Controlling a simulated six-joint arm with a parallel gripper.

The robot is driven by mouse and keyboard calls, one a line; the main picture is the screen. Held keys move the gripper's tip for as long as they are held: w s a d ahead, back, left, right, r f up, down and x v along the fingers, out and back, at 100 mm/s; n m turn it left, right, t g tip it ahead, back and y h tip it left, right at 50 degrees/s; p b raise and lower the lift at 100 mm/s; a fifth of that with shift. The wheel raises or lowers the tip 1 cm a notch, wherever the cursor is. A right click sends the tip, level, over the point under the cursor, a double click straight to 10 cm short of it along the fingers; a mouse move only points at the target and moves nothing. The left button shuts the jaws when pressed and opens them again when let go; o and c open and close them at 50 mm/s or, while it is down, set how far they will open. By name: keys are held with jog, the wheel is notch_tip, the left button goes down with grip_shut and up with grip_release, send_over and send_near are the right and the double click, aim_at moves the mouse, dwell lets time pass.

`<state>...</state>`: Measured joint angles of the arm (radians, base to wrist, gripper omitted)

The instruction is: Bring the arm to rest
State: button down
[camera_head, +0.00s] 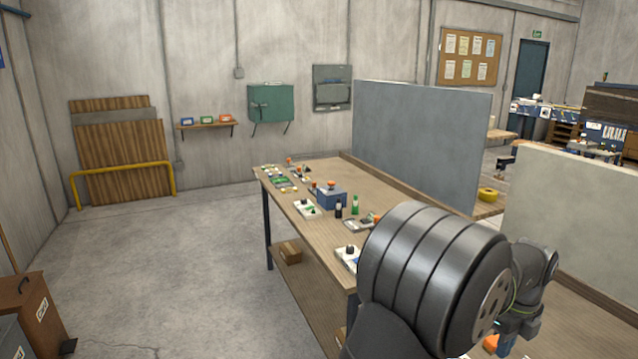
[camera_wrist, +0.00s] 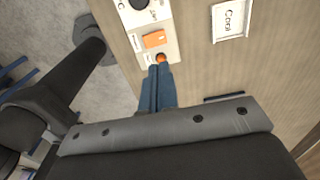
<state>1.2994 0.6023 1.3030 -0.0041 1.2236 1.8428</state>
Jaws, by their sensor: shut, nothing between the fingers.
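My gripper (camera_wrist: 159,72) shows in the wrist view as two blue fingers pressed together, with nothing held between them. The fingertips are beside a small orange knob (camera_wrist: 161,57) on a white panel (camera_wrist: 143,18); I cannot tell whether they touch it. An orange block (camera_wrist: 154,39) sits on the same panel. In the head view, my arm is in the lower right, and its large dark joint hides part of the table. A blue part of my gripper (camera_head: 508,346) shows at the bottom edge there, but its fingertips are not clear.
The wooden table (camera_head: 330,240) holds small devices, bottles and a blue box (camera_head: 331,199) farther back. A grey partition (camera_head: 420,140) and a paler one (camera_head: 575,215) stand along its right side. A white labelled tray (camera_wrist: 231,20) lies right of the panel. Open floor (camera_head: 180,265) lies left.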

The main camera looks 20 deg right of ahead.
jog(key=a+r+h, duration=0.1)
jog(key=a+r, duration=0.3)
jog(key=r, duration=1.1)
jog(key=shift+a, duration=0.2)
jog(key=c, duration=2.1)
grip_release()
jog(key=shift+w, duration=0.1)
jog(key=o, duration=0.3)
jog(key=shift+w+f, duration=0.1)
jog(key=shift+f, duration=0.1)
jog(key=o, duration=1.8)
jog(key=w+d+f+y, duration=0.1)
jog(key=w+d+f, duration=0.2)
jog(key=w+f, duration=0.3)
notch_tip(320, 180, down, 10)
jog(key=shift+w+f, duration=0.15)
jog(key=shift+w, duration=0.1)
notch_tip(320, 180, up, 10)
